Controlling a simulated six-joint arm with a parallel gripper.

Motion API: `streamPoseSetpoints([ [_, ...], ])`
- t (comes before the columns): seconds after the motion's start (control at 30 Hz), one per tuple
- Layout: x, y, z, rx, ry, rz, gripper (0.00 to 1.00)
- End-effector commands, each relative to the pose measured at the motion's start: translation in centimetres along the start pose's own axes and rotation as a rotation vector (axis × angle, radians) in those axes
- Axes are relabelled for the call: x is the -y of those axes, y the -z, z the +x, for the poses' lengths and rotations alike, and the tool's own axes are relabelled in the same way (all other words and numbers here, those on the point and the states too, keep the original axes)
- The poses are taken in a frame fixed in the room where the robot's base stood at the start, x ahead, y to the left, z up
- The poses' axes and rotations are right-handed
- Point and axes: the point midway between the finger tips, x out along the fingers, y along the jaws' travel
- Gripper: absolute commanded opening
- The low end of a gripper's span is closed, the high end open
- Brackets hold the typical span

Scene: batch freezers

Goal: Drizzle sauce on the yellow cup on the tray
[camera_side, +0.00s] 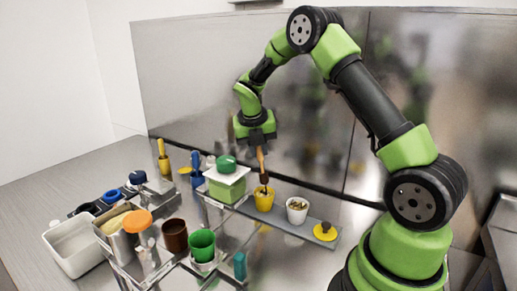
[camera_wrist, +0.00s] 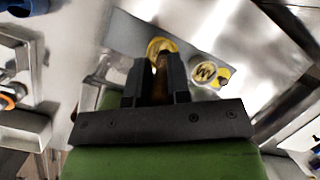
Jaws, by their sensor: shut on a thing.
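The yellow cup (camera_side: 264,201) stands upright on the grey tray (camera_side: 280,213), near its left end. In the wrist view the yellow cup (camera_wrist: 157,44) shows just beyond the fingertips. My gripper (camera_side: 257,144) points down above the cup and is shut on a slim sauce tool (camera_side: 261,160) with an orange-brown upper part and a dark brown lower end. The tool's lower end hangs just over the cup's mouth; I cannot tell whether it touches. In the wrist view the brown tool (camera_wrist: 160,75) shows between the fingers. Dark matter shows in the cup.
A white cup (camera_side: 297,212) with pieces inside and a low yellow item (camera_side: 325,232) stand on the tray to the right. A green-lidded container (camera_side: 227,186) is close on the left.

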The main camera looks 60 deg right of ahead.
Motion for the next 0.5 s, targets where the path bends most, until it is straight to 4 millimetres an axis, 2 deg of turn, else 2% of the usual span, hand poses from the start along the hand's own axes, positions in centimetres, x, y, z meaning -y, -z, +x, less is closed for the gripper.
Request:
streamPoseSetpoints([
  [0.5,0.0,1.4,-0.5,0.001,-0.001,-0.001,0.0],
])
